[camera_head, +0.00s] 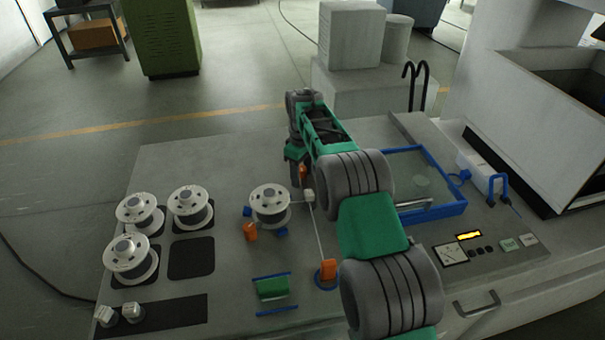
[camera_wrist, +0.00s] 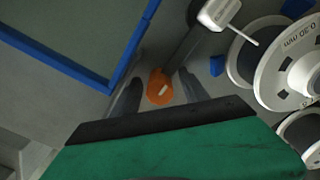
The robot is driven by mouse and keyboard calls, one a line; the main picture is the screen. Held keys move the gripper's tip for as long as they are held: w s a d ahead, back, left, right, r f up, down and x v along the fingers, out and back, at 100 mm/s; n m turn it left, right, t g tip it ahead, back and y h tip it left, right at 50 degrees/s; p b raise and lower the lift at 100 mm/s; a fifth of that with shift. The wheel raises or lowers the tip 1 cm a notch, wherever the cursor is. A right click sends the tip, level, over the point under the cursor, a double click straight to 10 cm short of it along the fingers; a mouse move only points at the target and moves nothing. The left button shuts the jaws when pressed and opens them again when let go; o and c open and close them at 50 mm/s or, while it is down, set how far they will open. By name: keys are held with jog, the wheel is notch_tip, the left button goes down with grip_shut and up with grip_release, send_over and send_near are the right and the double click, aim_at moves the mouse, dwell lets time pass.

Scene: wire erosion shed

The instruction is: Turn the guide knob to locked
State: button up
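An orange knob (camera_wrist: 159,88) with a short white mark shows in the wrist view, at the end of a grey bar (camera_wrist: 181,50). A white block (camera_wrist: 217,13) sits at the bar's other end. My gripper (camera_wrist: 160,80) is open, with one dark finger on either side of the knob; I cannot tell whether they touch it. In the head view the orange knob (camera_head: 303,171) is partly hidden below my gripper, just behind the white block (camera_head: 308,195). The lock markings are not readable.
A wire spool (camera_head: 270,205) stands left of the knob, with more spools (camera_head: 191,205) farther left. Other orange parts (camera_head: 250,231) (camera_head: 328,270) stand nearer. A blue-framed tray (camera_head: 436,211) lies right. A control panel (camera_head: 467,246) is at the front right.

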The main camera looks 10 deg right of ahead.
notch_tip(320, 180, up, 8)
jog(key=shift+f+b, duration=0.1)
jog(key=shift+b, duration=0.45)
